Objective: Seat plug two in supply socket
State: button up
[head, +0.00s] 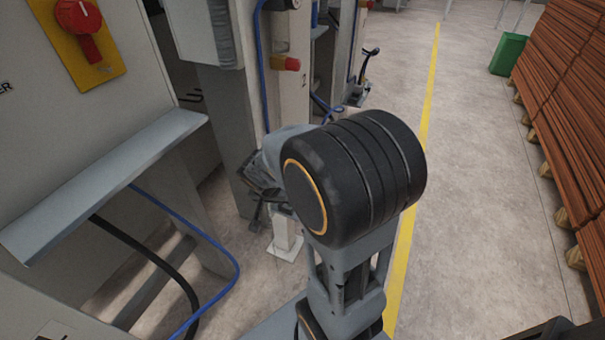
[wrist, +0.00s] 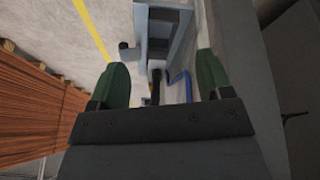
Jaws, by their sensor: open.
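My gripper (wrist: 165,80) is open and empty in the wrist view, with its two green fingertips wide apart. In the head view my arm's dark joint hides much of the gripper. A red fitting (head: 287,63) sits on the pale machine post, close to a mark that looks like a 2. A blue cable (head: 263,85) runs down that post. I cannot tell whether the red fitting is plug two or a socket. No supply socket can be made out for sure. In the wrist view a blue hose (wrist: 181,86) shows between the fingertips, farther off.
A grey cabinet with a red rotary switch (head: 81,27) and sloping ledge (head: 120,180) stands at left. A black cable (head: 150,257) and blue hose (head: 215,245) hang below it. Stacked brown boards (head: 565,100) stand at right. The floor along the yellow line is clear.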

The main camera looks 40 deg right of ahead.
jog(key=w+d+f+m+p, duration=0.1)
jog(key=w+d, duration=0.1)
jog(key=d, duration=0.2)
jog(key=w+d+f+m+p, duration=0.1)
jog(key=w+d+p, duration=0.1)
jog(key=d, duration=0.3)
jog(key=w+d+m+p, duration=0.1)
jog(key=w+d, duration=0.3)
jog(key=shift+w+d+f+p, duration=0.2)
jog(key=shift+f+p, duration=0.1)
jog(key=shift+f, duration=0.1)
jog(key=b+x, duration=0.1)
jog(key=x, duration=0.4)
jog(key=shift+w, duration=0.1)
jog(key=shift+c, duration=0.4)
jog(key=c, duration=1.1)
jog(key=shift+c, duration=0.4)
jog(key=shift+r, duration=0.15)
